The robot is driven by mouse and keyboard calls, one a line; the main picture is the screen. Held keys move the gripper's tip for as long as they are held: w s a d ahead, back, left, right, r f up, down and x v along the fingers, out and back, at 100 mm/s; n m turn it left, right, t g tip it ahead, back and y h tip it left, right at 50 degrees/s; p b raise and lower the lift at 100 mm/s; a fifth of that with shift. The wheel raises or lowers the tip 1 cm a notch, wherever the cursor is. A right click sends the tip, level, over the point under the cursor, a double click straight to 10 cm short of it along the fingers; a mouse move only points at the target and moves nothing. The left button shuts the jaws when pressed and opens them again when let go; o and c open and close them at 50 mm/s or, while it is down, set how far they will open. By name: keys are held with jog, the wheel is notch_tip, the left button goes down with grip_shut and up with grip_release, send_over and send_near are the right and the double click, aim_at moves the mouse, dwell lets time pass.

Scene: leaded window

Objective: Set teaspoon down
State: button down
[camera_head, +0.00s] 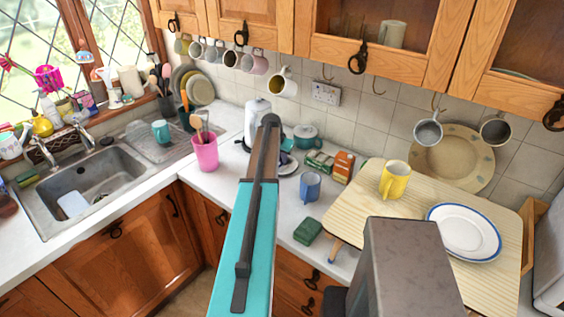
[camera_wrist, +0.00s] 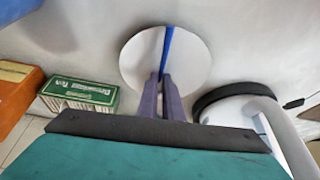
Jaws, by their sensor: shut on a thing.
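In the wrist view my gripper (camera_wrist: 164,80) is shut on a thin blue teaspoon (camera_wrist: 167,48), gripping it between two dark purple fingers. The teaspoon overlaps a round white saucer (camera_wrist: 193,62) in the picture. I cannot tell whether the teaspoon touches the saucer or is held just above it. The fingers hide the teaspoon's near part. In the head view the saucer (camera_head: 289,169) shows partly, behind my arm. My arm hides most of the gripper there, and I cannot make out the teaspoon.
A green tea box (camera_wrist: 80,94) and orange box (camera_wrist: 14,100) stand left of the saucer in the wrist view; a white kettle (camera_wrist: 236,108) is close on the right. In the head view, a blue mug (camera_head: 310,186) and green block (camera_head: 307,231) sit nearby on the counter.

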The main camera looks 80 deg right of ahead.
jog(key=shift+r+b, duration=1.15)
jog(key=shift+r, duration=0.4)
jog(key=a+b, duration=0.1)
jog(key=a, duration=0.3)
jog(key=a+b, duration=0.2)
jog(key=a, duration=0.3)
jog(key=s+a+r+b, duration=0.1)
jog(key=a+b, duration=0.1)
jog(key=a, duration=0.2)
jog(key=shift+a, duration=0.4)
jog(key=shift+s+a+r+b, duration=0.1)
jog(key=shift+a+r+b, duration=0.1)
jog(key=shift+a, duration=0.35)
jog(key=shift+a+r+b, duration=0.1)
jog(key=shift+a+b, duration=0.1)
jog(key=shift+a, duration=0.35)
